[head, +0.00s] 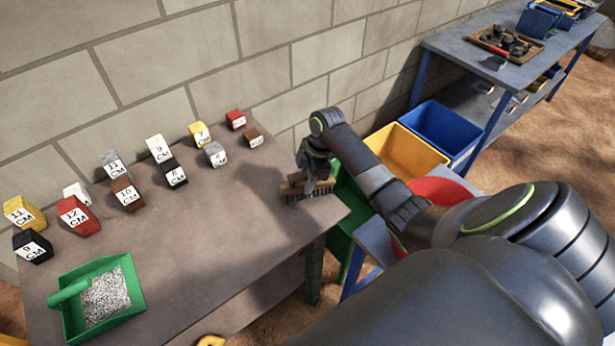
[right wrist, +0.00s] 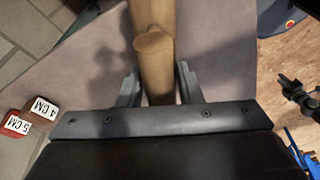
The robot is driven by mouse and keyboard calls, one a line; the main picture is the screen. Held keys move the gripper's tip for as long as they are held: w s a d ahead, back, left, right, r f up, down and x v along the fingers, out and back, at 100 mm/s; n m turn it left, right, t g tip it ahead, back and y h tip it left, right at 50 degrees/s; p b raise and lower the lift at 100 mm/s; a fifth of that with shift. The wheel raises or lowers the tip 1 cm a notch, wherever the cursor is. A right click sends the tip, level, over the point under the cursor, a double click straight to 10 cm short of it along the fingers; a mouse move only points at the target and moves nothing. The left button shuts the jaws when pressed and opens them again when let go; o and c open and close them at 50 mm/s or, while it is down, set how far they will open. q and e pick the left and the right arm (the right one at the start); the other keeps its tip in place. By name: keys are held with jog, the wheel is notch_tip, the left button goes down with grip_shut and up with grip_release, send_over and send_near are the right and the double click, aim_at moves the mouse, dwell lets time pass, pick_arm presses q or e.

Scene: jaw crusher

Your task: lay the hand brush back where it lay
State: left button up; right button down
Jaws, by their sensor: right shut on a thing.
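The hand brush (head: 308,188), with a wooden body and dark bristles, is at the right end of the brown table (head: 235,225). My right gripper (head: 314,172) is shut on it from above. The bristles point down at the tabletop; I cannot tell whether they touch it. In the right wrist view the wooden handle (right wrist: 153,55) runs between the two fingers of my right gripper (right wrist: 158,88). My gripper hides part of the brush in the head view. My left gripper is not in view.
Several labelled blocks (head: 127,193) stand along the wall side of the table. A green dustpan (head: 75,320) with grey grit lies at the near left. Blue (head: 440,130), yellow (head: 405,150) and red bins stand beyond the table's right edge. The middle of the tabletop is clear.

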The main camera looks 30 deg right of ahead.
jog(key=c, duration=1.5)
grip_release()
jog(key=shift+f, duration=0.15)
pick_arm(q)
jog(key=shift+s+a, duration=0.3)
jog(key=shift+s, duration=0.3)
pick_arm(e)
jog(key=o, duration=0.5)
pick_arm(q)
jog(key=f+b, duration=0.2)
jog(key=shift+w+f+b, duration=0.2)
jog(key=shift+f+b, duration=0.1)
jog(key=shift+b, duration=0.05)
pick_arm(e)
jog(key=v, duration=1.2)
jog(key=shift+s, duration=0.1)
